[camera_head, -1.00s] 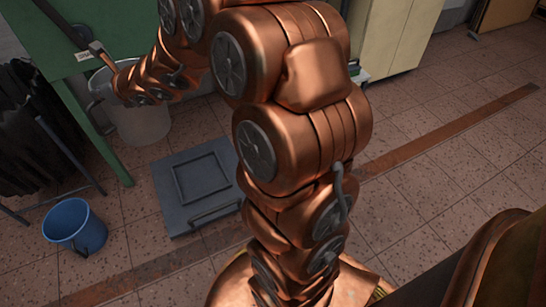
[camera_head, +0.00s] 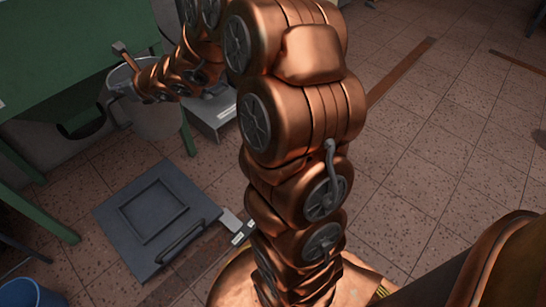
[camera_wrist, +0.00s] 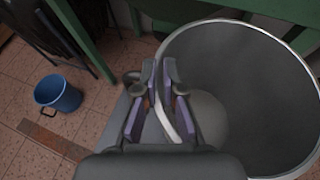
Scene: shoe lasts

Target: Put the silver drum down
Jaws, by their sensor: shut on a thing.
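The silver drum (camera_head: 158,120) is an open, bucket-shaped metal vessel at the upper left of the head view, in front of the green table. My gripper (camera_head: 120,72) is at its left rim. In the wrist view the drum (camera_wrist: 255,85) fills the right side, its mouth facing the camera and its inside looking empty. There my gripper (camera_wrist: 164,98) is shut on the near-left rim, with the drum's wall between the fingers. The drum's underside is hard to make out, so I cannot tell its height above the floor.
A flat grey square plate (camera_head: 157,215) with a handle lies on the tiled floor. A blue bucket (camera_head: 30,293) stands at lower left. The green table (camera_head: 70,65) is behind the drum, and a grey box (camera_head: 213,118) lies beyond it. Floor at right is open.

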